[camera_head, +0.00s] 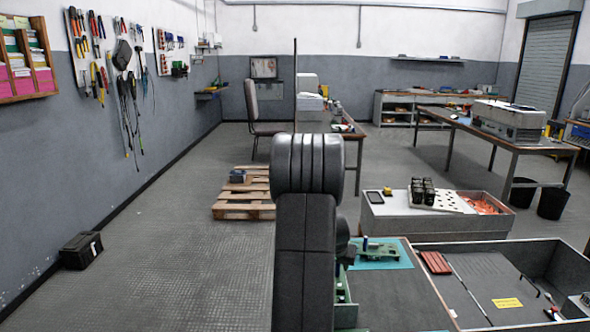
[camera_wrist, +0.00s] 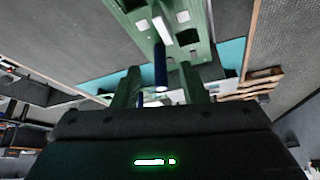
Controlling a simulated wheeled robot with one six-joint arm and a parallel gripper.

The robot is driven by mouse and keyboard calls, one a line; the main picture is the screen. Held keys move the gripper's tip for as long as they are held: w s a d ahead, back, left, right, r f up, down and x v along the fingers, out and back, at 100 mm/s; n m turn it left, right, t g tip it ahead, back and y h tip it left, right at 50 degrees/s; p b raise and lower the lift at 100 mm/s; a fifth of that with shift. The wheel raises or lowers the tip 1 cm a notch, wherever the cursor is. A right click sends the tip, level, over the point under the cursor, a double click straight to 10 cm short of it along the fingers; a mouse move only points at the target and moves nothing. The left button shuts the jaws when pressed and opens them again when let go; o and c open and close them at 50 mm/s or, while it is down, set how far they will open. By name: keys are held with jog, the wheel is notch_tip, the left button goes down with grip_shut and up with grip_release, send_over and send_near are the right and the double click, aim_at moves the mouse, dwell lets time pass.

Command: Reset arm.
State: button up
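My arm stands upright in the middle of the head view and hides part of the scene behind it. My gripper (camera_wrist: 160,78) shows in the wrist view, with two green fingers spread apart. It is open, with a clear gap on either side of a slim dark-blue cylinder (camera_wrist: 160,66) seen between the fingers. The fingers do not appear to touch the cylinder. A green fixture (camera_wrist: 187,18) with pale pads lies beyond the fingers. In the head view the green fixture (camera_head: 382,254) sits on a teal mat (camera_head: 399,264), just right of my arm.
A grey bench (camera_head: 395,300) and an open bin with a yellow label (camera_head: 507,302) lie at right front. A grey box (camera_head: 440,222) holds a white tray with dark cylinders. A wooden pallet (camera_head: 240,212) and a black case (camera_head: 81,250) stand on the floor. Floor at left is mostly clear.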

jog(key=shift+x, duration=1.45)
